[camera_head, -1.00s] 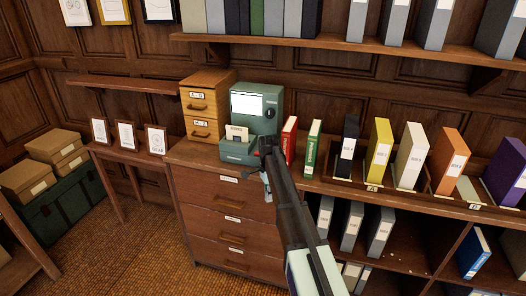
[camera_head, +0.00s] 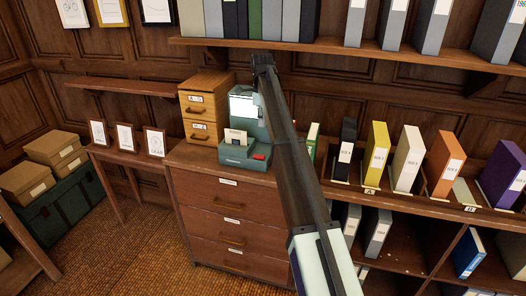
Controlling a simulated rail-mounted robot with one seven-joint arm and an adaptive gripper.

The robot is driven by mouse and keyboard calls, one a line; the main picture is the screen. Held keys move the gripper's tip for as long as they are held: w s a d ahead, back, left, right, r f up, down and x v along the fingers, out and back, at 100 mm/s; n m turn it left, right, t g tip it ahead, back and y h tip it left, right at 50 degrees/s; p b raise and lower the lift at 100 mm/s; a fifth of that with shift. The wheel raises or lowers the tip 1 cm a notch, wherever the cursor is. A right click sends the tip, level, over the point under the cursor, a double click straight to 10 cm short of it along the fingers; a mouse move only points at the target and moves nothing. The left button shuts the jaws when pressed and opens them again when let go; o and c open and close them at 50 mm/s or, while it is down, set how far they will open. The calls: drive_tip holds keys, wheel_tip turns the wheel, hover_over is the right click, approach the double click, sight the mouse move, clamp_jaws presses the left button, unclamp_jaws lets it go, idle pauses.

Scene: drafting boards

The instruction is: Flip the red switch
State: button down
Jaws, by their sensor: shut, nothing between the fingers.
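The red switch (camera_head: 259,156) is a small red piece on the front base of a green-grey device (camera_head: 244,151), which stands on the wooden drawer cabinet. The device has a bright white screen (camera_head: 243,105) and a pale card (camera_head: 235,137) at its front left. My gripper (camera_head: 262,62) is shut and empty, raised above the device near the upper shelf's edge. It is apart from the red switch, which lies well below it in the picture.
A wooden drawer box (camera_head: 206,105) stands left of the device. A green book (camera_head: 312,140) and several upright binders stand to the right. The upper shelf (camera_head: 330,53) with grey binders is close to my gripper. The cabinet's drawers (camera_head: 229,215) are closed.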

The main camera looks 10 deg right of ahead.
sight(262, 157)
drive_tip(key=shift+f, duration=0.15)
wheel_tip(262, 157, down, 14)
drive_tip(key=p, duration=0.4)
drive_tip(key=shift+p, duration=0.4)
